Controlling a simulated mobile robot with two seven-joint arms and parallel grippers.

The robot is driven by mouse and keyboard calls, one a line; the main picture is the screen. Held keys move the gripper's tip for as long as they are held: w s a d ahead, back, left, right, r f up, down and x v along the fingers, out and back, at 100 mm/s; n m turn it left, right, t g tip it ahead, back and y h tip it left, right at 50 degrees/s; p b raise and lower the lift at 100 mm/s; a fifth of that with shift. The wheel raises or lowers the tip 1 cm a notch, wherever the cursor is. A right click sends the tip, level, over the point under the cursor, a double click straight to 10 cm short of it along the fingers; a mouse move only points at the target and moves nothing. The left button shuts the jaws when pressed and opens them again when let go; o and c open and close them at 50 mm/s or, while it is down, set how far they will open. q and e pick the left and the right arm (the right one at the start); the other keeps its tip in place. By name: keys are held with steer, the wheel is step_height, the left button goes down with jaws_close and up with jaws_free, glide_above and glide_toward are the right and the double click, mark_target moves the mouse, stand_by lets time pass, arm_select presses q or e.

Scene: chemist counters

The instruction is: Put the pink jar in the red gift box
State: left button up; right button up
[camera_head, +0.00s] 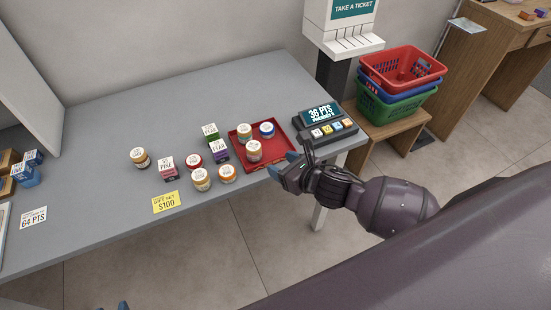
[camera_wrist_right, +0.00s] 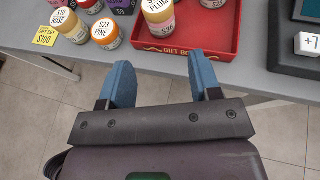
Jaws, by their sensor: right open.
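The red gift box (camera_head: 274,161) is a shallow open tray on the grey counter; its front wall (camera_wrist_right: 185,52) shows in the wrist view. Three jars stand in it. The front jar (camera_head: 254,150) has a pale lid and, in the wrist view, a pinkish label band (camera_wrist_right: 161,27); it is the only jar I can make out as pink. Behind it stand an amber jar (camera_head: 244,132) and a blue jar (camera_head: 267,130). My right gripper (camera_head: 283,165) is open and empty, just in front of the box. Only a blue tip of my left gripper (camera_head: 122,306) shows at the bottom edge.
A register (camera_head: 323,124) stands right of the box.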

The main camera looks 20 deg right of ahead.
steer(key=s+d+f+n+h, duration=0.1)
steer(key=s+n, duration=0.4)
steer(key=n, duration=0.6)
steer(key=s+d+f+n+h, duration=0.2)
steer(key=s+n, duration=0.4)
steer(key=n, duration=0.5)
steer(key=s+d+f+n+g+h, duration=0.1)
steer(key=s+d+f+n, duration=0.3)
steer(key=n, duration=0.7)
steer(key=shift+s+f+h, duration=0.4)
steer(key=shift+s+f, duration=0.25)
steer(key=shift+s, duration=0.2)
